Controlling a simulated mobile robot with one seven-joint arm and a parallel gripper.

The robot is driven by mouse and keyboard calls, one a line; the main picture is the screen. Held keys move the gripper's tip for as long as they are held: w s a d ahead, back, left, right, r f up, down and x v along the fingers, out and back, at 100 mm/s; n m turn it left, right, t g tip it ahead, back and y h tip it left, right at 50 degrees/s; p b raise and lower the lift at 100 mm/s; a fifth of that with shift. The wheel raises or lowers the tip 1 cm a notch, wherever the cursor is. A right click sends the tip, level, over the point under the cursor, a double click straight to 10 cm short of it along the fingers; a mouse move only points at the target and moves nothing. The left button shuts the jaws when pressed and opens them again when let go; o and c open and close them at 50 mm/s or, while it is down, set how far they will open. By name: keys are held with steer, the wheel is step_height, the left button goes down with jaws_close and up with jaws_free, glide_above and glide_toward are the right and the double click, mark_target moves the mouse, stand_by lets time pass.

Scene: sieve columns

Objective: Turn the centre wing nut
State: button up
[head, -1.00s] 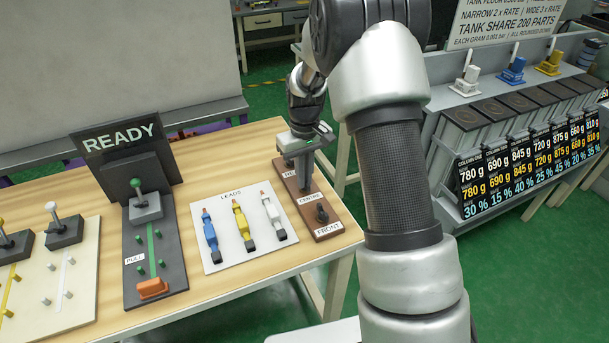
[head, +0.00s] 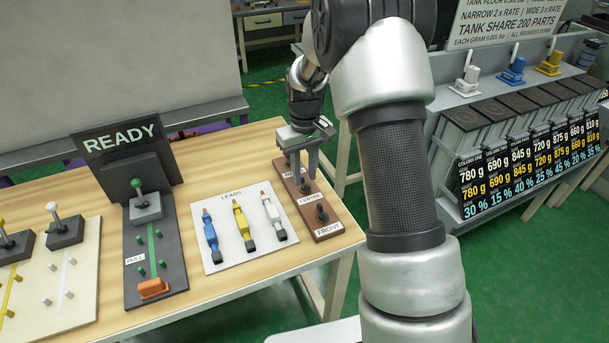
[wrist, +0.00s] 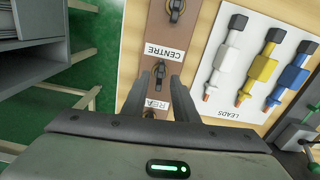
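A brown strip (head: 325,229) on the table carries a row of dark wing nuts with labels. The centre wing nut (head: 305,186) stands just behind its CENTRE label; in the wrist view it (wrist: 159,72) shows between the fingertips. The front wing nut (head: 321,212) also shows in the wrist view (wrist: 176,9). The rear wing nut (wrist: 148,115) is partly hidden by my gripper. My gripper (head: 303,176) points down over the strip, open, with a clear gap between its fingers. Its tips appear just above the centre nut; I cannot tell whether they touch it.
A white LEADS board (head: 213,262) with blue, yellow and white leads lies left of the strip. A lever unit with a READY sign (head: 121,140) stands further left. Weighing columns (head: 445,160) stand at right, beyond a floor gap.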

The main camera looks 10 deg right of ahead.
mark_target(305, 180)
step_height(305, 180, up, 16)
steer(key=p, duration=0.2)
steer(key=s+r+m+t, duration=0.1)
steer(key=s+r+t, duration=0.2)
steer(key=s+r, duration=0.95)
steer(key=s+f+m+t, duration=0.2)
steer(key=s+f+t, duration=0.1)
steer(key=s, duration=1.3)
step_height(305, 180, up, 13)
steer(key=p, duration=1.3)
steer(key=shift+w+a+r+p, duration=0.15)
steer(key=shift+w+a+p, duration=0.05)
steer(key=shift+w+p, duration=0.1)
